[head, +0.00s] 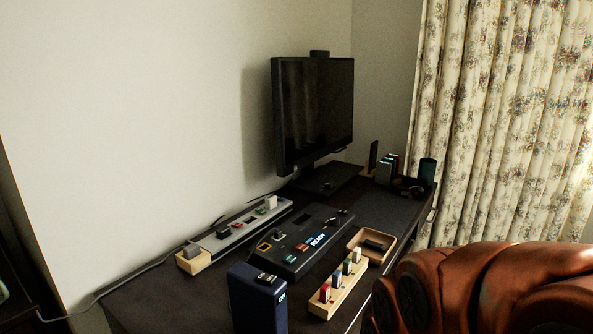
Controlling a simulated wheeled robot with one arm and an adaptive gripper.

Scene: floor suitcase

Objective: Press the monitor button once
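A black monitor (318,112) stands on its base (328,178) toward the back of the dark desk, close to the wall. Its screen is dark. No button can be made out on its frame at this size. A black control panel (290,262) lies on the desk in front of the monitor. I cannot tell which button, if any, belongs to the monitor. My gripper is not in view.
A power strip (240,232) with plugs lies along the wall. A dark blue box (257,300), a wooden rack (338,291) and a wooden tray (385,256) stand near the desk's front. A brown leather chair (490,290) blocks the front right. Curtains (510,120) hang behind.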

